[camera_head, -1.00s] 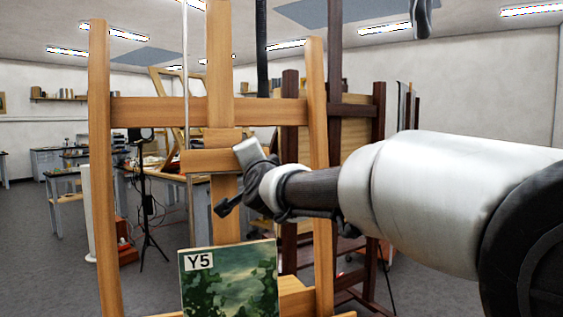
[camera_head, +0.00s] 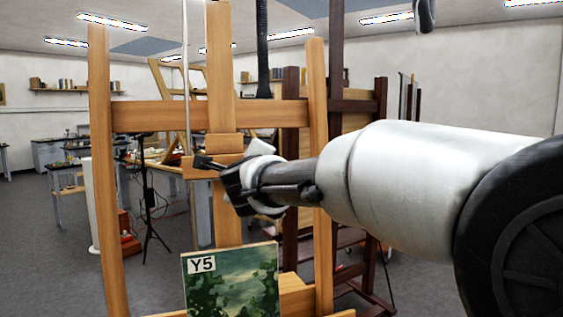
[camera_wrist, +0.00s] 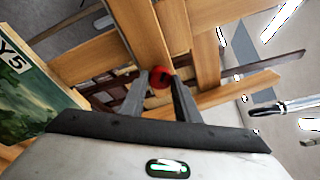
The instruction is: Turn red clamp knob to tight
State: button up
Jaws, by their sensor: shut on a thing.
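The red clamp knob (camera_wrist: 159,78) shows in the wrist view, between the tips of my gripper (camera_wrist: 162,84). My gripper is shut on it, one finger on each side. The knob sits against the wooden easel's upright post (camera_wrist: 148,38). In the head view my gripper (camera_head: 203,163) reaches the easel (camera_head: 218,75) at the small wooden block just below its crossbar. The knob is hidden there behind my wrist and fingers. I cannot read the knob's turn angle or any tight mark.
A painting panel labelled Y5 (camera_head: 232,283) stands low on the easel, below my gripper. A dark wooden easel (camera_head: 292,150) stands close behind on the right. A black tripod (camera_head: 148,190) stands behind on the left. Worktables are farther back.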

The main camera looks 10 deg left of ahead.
jog(key=m+p, duration=0.1)
jog(key=m, duration=0.2)
jog(key=m+g+p, duration=0.1)
jog(key=m+p, duration=0.1)
jog(key=m, duration=0.1)
jog(key=m+g+p, duration=0.1)
jog(key=m, duration=0.2)
jog(key=shift+r+m, duration=0.4)
jog(key=shift+p, duration=0.3)
jog(key=o, duration=1)
jog(key=shift+f, duration=0.1)
jog(key=shift+o, duration=0.2)
